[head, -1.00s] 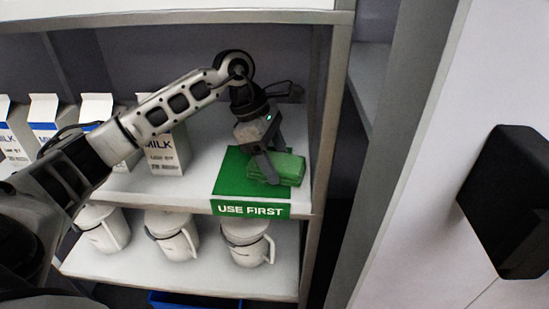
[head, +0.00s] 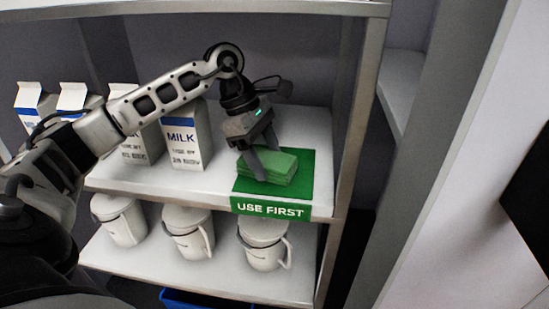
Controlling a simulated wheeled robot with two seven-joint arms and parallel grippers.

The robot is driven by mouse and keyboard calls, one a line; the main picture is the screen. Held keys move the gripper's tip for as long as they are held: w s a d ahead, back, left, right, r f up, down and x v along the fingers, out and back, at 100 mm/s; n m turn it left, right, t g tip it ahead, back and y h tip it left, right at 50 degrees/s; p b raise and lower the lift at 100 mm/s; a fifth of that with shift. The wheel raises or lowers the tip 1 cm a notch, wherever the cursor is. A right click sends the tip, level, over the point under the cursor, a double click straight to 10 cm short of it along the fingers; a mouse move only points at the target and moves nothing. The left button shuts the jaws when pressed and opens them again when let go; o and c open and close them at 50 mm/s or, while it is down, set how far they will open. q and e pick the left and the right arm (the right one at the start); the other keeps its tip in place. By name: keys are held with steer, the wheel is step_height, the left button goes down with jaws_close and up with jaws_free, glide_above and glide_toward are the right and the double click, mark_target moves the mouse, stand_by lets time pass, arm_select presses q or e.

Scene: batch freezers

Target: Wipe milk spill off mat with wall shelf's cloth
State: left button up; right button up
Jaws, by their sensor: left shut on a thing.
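The folded green cloth (head: 278,164) lies on or just above the green mat (head: 303,184) on the upper shelf, over the mat's left and middle part. My left gripper (head: 262,168) comes down from above and is shut on the cloth near its left side. The mat has a front flap that reads "USE FIRST". No milk spill shows on the visible part of the mat; the area under the cloth and gripper is hidden. My right gripper is not in view.
Several milk cartons (head: 186,140) stand left of the mat, the nearest close to my left arm. Lidded white jugs (head: 263,244) stand on the shelf below. A shelf upright (head: 352,120) bounds the right side. A blue bin (head: 195,299) shows at the bottom.

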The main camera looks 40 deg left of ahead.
arm_select(q)
steer(key=shift+s+a+f+b, duration=0.15)
steer(key=shift+s+a+b, duration=0.1)
steer(key=shift+a, duration=0.2)
steer(key=shift+s+a+f+b, duration=0.15)
steer(key=shift+s+a, duration=0.1)
steer(key=shift+a, duration=0.2)
steer(key=shift+s+a+r+b, duration=0.15)
steer(key=shift+s+a+b, duration=0.2)
steer(key=shift+a, duration=0.35)
steer(key=shift+w+a+r+p, duration=0.25)
steer(key=shift+w+r+p, duration=0.1)
steer(key=shift+w+p, duration=0.25)
steer(key=shift+w+a+p, duration=0.25)
steer(key=shift+w+p, duration=0.1)
steer(key=shift+w, duration=0.05)
steer(key=shift+w+d+f+p, duration=0.1)
steer(key=shift+w+d+p, duration=0.2)
steer(key=shift+d, duration=0.35)
steer(key=shift+w+d+p, duration=0.3)
steer(key=shift+d, duration=0.35)
steer(key=shift+w+d+f, duration=0.2)
steer(key=shift+d, duration=0.25)
